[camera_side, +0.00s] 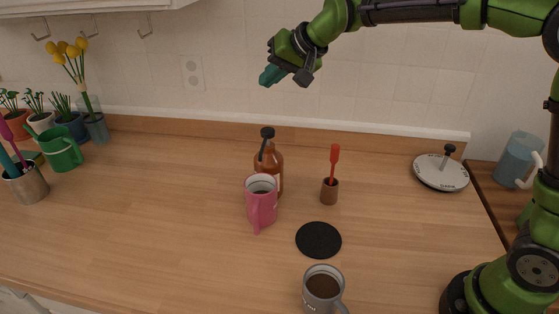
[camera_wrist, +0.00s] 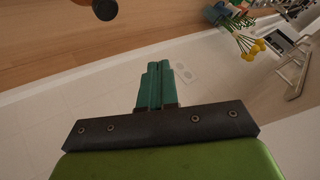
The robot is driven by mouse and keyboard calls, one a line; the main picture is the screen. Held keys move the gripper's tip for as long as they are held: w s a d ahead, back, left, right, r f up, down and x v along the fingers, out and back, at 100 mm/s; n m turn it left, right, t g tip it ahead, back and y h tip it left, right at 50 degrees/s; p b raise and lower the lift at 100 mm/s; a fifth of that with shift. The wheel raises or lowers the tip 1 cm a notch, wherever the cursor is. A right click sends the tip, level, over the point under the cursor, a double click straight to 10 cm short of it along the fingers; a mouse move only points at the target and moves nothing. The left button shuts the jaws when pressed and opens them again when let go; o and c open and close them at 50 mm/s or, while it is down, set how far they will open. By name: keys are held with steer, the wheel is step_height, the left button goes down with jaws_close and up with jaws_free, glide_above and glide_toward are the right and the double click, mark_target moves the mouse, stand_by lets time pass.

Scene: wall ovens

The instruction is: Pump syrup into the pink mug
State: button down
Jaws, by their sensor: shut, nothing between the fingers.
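The pink mug (camera_side: 261,205) stands upright on the wooden counter, its handle toward the camera. Just behind it stands the brown syrup bottle (camera_side: 273,165) with a black pump head (camera_side: 267,132); the mug partly hides the bottle. I cannot tell whether the pump's spout is over the mug. My gripper (camera_side: 269,76) is shut and empty, high above the counter near the back wall, above the bottle. In the wrist view the teal fingers (camera_wrist: 158,68) are together, and the black pump head (camera_wrist: 105,9) shows at the top edge, apart from them.
A brown cup with a red utensil (camera_side: 330,191), a black coaster (camera_side: 318,240) and a grey mug of dark liquid (camera_side: 323,289) stand right of the pink mug. A white dial plate (camera_side: 441,173) lies farther right. Potted plants and a green mug (camera_side: 62,150) stand left. The left-middle counter is clear.

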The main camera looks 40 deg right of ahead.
mark_target(267, 129)
steer(key=shift+f, duration=4.45)
steer(key=shift+f, duration=0.15)
steer(key=shift+f, duration=0.25)
steer(key=shift+f, duration=1.2)
steer(key=shift+r, duration=1.6)
steer(key=shift+r, duration=0.1)
steer(key=shift+r, duration=2.45)
